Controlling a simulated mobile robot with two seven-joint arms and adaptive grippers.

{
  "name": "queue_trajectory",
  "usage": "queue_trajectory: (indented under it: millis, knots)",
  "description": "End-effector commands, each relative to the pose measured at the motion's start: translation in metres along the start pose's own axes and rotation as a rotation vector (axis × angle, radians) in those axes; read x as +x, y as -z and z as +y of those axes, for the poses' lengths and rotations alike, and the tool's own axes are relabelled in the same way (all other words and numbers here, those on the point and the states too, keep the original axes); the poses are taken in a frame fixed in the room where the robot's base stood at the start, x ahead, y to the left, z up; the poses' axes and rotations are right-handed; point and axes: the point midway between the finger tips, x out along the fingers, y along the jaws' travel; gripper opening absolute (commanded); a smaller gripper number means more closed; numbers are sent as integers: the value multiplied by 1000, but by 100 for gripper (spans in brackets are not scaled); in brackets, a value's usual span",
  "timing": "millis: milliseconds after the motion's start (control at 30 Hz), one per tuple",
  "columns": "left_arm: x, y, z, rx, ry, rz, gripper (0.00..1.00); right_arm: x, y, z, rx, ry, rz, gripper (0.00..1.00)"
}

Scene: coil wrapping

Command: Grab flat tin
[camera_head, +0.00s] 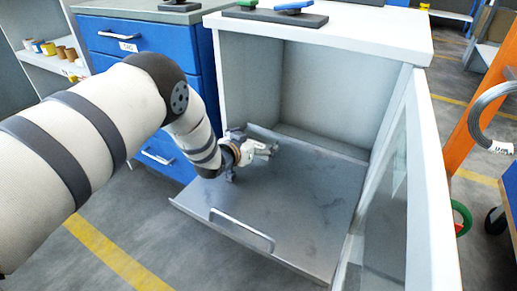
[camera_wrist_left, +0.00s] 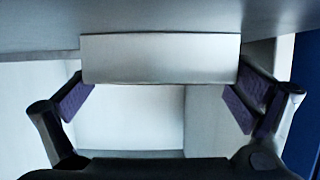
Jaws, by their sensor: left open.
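A pale silver rectangular block, which looks like the flat tin (camera_wrist_left: 160,58), shows in the left wrist view against a grey surface along the top of that picture. My left gripper (camera_wrist_left: 161,92) is open, with one dark-padded finger near each end of the block. I cannot tell whether the fingers touch it. In the head view my left gripper (camera_head: 262,150) is inside the open cabinet, low over the pulled-out metal tray (camera_head: 300,205). I cannot make out the tin clearly there; the gripper may hide it. My right gripper is not in view.
The white cabinet (camera_head: 345,32) has side walls close around the tray, and its glazed door (camera_head: 425,190) stands open on the right. Blue drawers (camera_head: 150,70) stand on the left. The tray's front, with its handle (camera_head: 241,229), is clear.

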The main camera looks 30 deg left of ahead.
Motion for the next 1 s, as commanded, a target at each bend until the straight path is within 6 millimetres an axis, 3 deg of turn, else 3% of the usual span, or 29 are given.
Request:
queue_trajectory:
  millis: [167, 300, 367, 667, 867, 1000]
  knots:
    - [0, 2, 0, 0, 0, 2, 100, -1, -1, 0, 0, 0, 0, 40]
    - [-1, 2, 0, 0, 0, 2, 68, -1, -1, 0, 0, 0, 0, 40]
    - [-1, 2, 0, 0, 0, 1, 57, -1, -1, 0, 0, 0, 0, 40]
    - [-2, 6, 0, 0, 0, 3, 57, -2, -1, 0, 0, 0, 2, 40]
    - [-14, 36, 0, 0, 0, 9, 57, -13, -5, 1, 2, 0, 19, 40]
    - [-52, 62, 12, -1, -1, 8, 57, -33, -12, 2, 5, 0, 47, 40]
